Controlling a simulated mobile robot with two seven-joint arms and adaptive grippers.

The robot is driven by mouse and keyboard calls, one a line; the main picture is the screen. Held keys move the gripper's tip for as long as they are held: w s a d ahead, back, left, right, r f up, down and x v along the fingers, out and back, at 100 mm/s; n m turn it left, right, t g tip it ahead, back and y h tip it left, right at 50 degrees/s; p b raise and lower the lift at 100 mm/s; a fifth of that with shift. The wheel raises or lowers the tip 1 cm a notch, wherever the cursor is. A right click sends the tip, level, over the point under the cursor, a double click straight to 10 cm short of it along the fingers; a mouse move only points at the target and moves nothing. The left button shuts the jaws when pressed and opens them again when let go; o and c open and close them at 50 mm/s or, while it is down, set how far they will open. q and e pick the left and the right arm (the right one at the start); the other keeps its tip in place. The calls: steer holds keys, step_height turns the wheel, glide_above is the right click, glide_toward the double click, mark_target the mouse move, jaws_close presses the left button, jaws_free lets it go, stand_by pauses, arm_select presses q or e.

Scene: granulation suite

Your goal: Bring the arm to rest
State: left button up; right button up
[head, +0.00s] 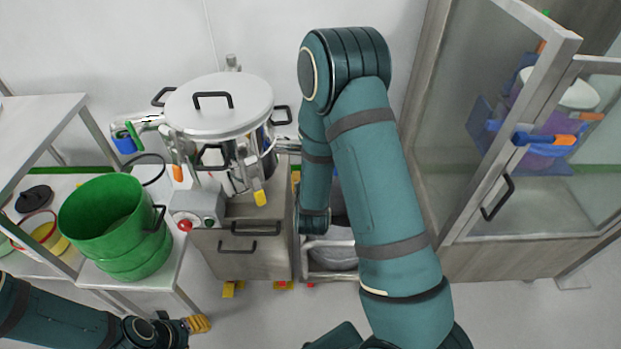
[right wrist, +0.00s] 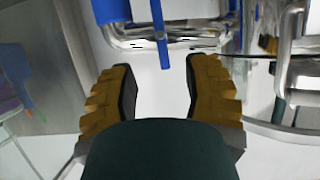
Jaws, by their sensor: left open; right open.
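My right arm (head: 375,180) rises from the bottom of the head view, bends at a raised elbow and folds down beside the pot. I cannot clearly make out its gripper in the head view. In the right wrist view my right gripper (right wrist: 160,65) is open, its two yellow ridged fingers apart with nothing between them. A pale surface and chrome tubing with a blue part show beyond the fingertips. My left gripper (head: 198,324) is open and appears empty, low at the left, below the white bench with the green buckets.
Stacked green buckets (head: 115,225) sit on a white bench at left. A glass-doored cabinet (head: 580,225) stands at right. Chrome tubing (right wrist: 165,35) lies close ahead of the right fingers.

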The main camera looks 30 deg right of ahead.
steer(key=shift+s+a, duration=0.15)
stand_by(0.4)
steer(key=s+a+f+n+g+y, duration=0.2)
steer(key=s+a+f+g+y, duration=0.2)
steer(key=s+a, duration=0.4)
steer(key=s+a+f+n+g+y, duration=0.2)
steer(key=s+a+f+g+y, duration=0.3)
steer(key=a, duration=0.8)
steer(key=s+f+y, duration=0.1)
steer(key=s+f, duration=0.2)
steer(key=shift+s+a+f+n+g+y, duration=0.2)
steer(key=shift+a+n+g+y, duration=0.1)
steer(key=shift+a+n+y, duration=0.1)
